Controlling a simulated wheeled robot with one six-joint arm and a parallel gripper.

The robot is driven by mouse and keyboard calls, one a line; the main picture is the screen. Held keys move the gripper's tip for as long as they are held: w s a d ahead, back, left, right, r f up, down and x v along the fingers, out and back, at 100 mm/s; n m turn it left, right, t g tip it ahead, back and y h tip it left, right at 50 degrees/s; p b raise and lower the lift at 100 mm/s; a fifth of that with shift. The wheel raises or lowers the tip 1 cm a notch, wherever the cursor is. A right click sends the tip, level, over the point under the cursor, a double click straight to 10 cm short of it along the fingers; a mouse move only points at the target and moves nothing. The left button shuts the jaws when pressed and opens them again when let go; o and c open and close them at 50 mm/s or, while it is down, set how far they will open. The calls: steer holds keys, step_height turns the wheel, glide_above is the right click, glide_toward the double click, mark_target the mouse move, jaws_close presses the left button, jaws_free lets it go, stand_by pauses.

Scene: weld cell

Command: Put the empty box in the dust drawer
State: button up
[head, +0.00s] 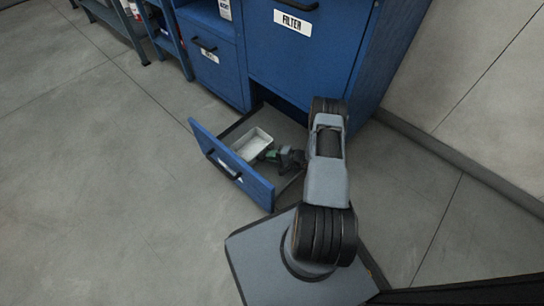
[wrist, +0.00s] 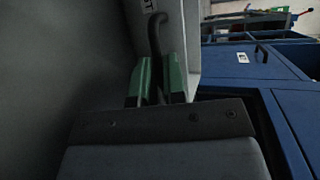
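The empty box (head: 252,144) is a pale open tray inside the outline of the pulled-out dust drawer (head: 231,166) in the head view. The drawer has a blue front with a dark handle and sits low in the blue cabinet. I cannot tell whether the box rests on the drawer floor. My gripper (head: 271,155) is low over the drawer, at the box's right end. In the wrist view its green fingers (wrist: 159,80) stand close on both sides of a dark curved handle (wrist: 155,35), in front of the box's pale face (wrist: 190,40). The fingertips are partly hidden.
The blue cabinet (head: 310,55) with a FILTER label rises behind the drawer. Another closed drawer (head: 213,62) is at its left. Shelving (head: 125,25) stands at the upper left. The floor (head: 90,190) left of the drawer is clear.

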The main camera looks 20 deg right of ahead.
steer(key=o, duration=0.4)
steer(key=shift+d, duration=0.1)
steer(key=p+v, duration=0.3)
steer(key=v, duration=0.7)
steer(key=shift+d+r, duration=0.1)
steer(key=shift+r, duration=0.1)
steer(key=shift+v, duration=0.85)
steer(key=shift+f, duration=0.1)
